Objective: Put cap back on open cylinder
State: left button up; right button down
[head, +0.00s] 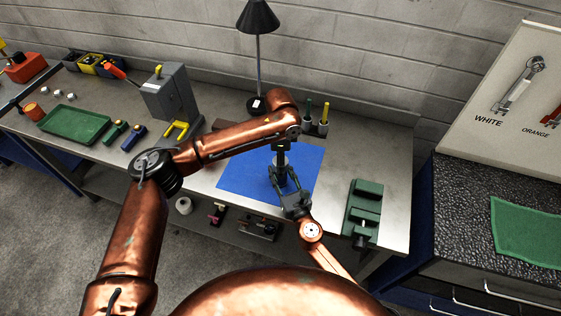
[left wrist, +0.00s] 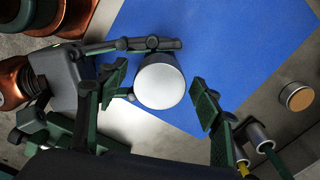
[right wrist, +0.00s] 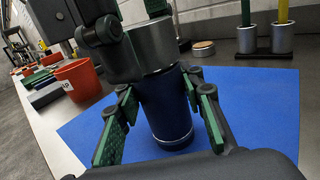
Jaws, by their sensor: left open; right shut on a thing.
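A dark blue cylinder (right wrist: 165,108) stands upright on the blue mat (right wrist: 235,85). A wide silver cap (right wrist: 152,46) sits at its top in the right wrist view; whether it is fully seated I cannot tell. From above, the cap's pale round face (left wrist: 160,86) fills the middle of the left wrist view. My right gripper (head: 287,184) is shut on the cylinder's body, with a finger on each side. My left gripper (head: 281,158) points down from above; its open fingers stand apart on either side of the cap. In the head view the grippers mostly hide the cylinder.
A cork-topped round piece (left wrist: 298,97) lies beside the mat. Behind it a holder (right wrist: 263,48) carries green and yellow sticks. A green vise (head: 363,208) stands right of the mat, a grey machine (head: 171,95) to the left, and a lamp (head: 258,20) at the back.

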pick_arm(q)
notch_tip(320, 180, up, 12)
dwell(0.6)
pick_arm(e)
jog(key=c, duration=1.2)
grip_release()
jog(key=v, duration=1.2)
